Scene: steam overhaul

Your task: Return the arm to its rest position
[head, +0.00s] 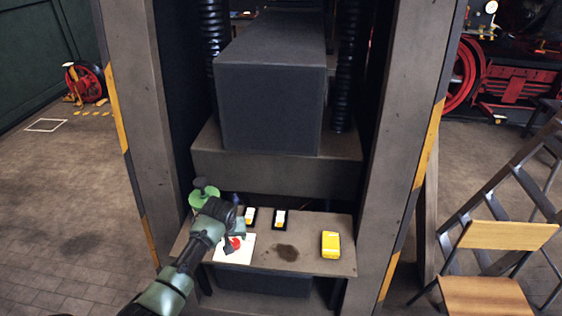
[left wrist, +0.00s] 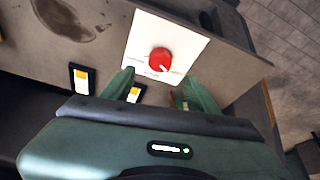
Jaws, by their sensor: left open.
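My left arm comes in from the lower left in the head view. Its gripper (head: 232,232) is over the left part of the press shelf (head: 310,262). A white plate (head: 247,249) with a red knob (head: 238,243) lies there, partly hidden by the gripper. In the left wrist view the two green fingers (left wrist: 158,80) are apart with nothing between them. The red knob (left wrist: 161,60) on the white plate (left wrist: 185,40) shows just beyond the fingertips. I cannot tell the gap between them. My right gripper is not in view.
A green round part (head: 204,194) is beside my wrist. Two black-framed switches (head: 280,219) and a yellow box (head: 331,245) are on the shelf, with a dark stain (head: 286,252). A big dark block (head: 270,105) hangs above between uprights (head: 405,130). A chair (head: 485,295) and ladder (head: 500,205) are right.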

